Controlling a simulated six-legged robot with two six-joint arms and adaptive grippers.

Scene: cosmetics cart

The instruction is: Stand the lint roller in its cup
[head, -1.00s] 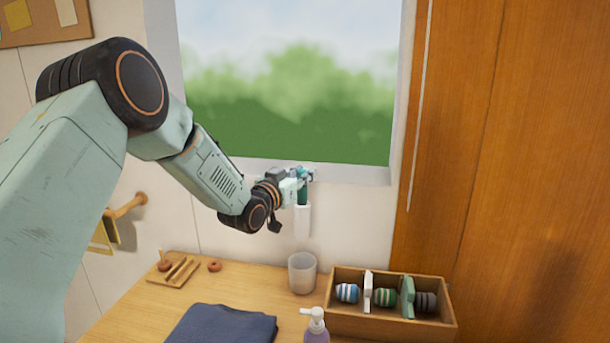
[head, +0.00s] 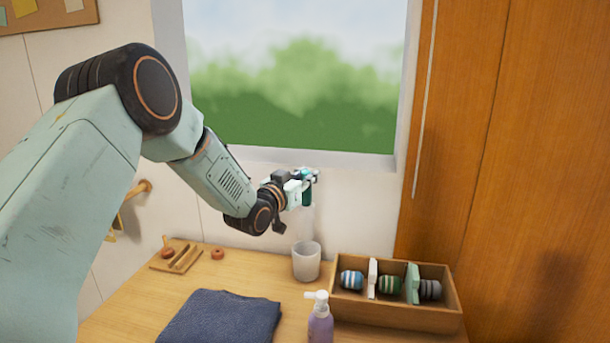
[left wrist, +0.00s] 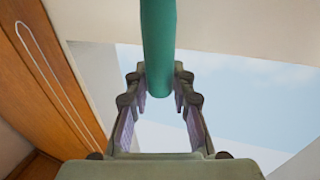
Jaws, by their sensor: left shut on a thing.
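The lint roller has a green handle (head: 307,194) and a pale roller part (head: 305,224) that hangs below it, roughly upright. My left gripper (head: 307,178) is shut on the green handle near its top. The handle also shows between the fingers in the left wrist view (left wrist: 158,40). The translucent cup (head: 306,264) stands on the table right under the roller. The roller's lower end meets the cup's rim in the head view. I cannot tell whether it is inside or just behind the rim. My right gripper is out of view.
A wooden box (head: 395,314) with rolled items and dividers stands right of the cup. A small wooden stand (head: 178,258) is at left. The wall and window are behind.

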